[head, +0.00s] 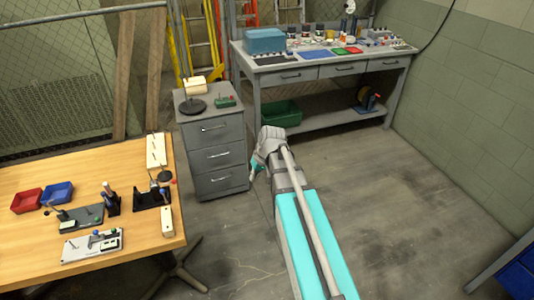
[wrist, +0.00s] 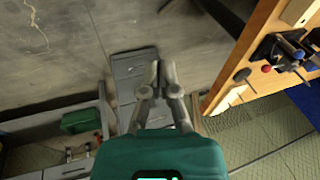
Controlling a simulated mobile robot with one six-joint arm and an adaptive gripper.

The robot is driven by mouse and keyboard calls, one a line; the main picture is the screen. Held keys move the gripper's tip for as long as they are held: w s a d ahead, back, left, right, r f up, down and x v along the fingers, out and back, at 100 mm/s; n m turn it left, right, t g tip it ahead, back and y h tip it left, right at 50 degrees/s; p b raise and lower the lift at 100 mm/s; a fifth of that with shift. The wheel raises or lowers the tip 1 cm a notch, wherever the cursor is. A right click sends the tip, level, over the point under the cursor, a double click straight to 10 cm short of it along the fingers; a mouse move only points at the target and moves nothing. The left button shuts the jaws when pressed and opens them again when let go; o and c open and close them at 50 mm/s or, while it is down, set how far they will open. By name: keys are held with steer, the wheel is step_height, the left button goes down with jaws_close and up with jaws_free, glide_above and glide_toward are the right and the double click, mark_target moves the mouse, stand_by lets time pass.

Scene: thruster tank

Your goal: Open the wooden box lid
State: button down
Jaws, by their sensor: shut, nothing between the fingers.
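No wooden box with a lid can be made out for certain in either view. A small cream block-like thing (head: 194,84) stands over a dark round base on the grey drawer cabinet (head: 215,155); I cannot tell whether it is a box. My gripper shows in the wrist view (wrist: 163,72), its two fingers close together with nothing between them. In the head view my arm reaches away over the floor, and its end is by the cabinet's right front side, largely hidden by my wrist. The cabinet also shows in the wrist view (wrist: 128,68).
A wooden table (head: 40,185) at left carries a red bin (head: 26,200), a blue bin (head: 57,193) and small fixtures. A grey workbench (head: 325,70) stands at the back, with a blue-teal case (head: 265,41) on top and a green bin (head: 281,114) below.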

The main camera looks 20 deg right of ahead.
steer(key=s+a+r+g+h+p, duration=0.1)
steer(key=s+a+r+h+p, duration=0.1)
steer(key=s+a, duration=0.4)
steer(key=s+h+p, duration=0.1)
steer(key=s, duration=0.4)
steer(key=shift+s+r+g, duration=0.35)
steer(key=shift+r+g, duration=0.05)
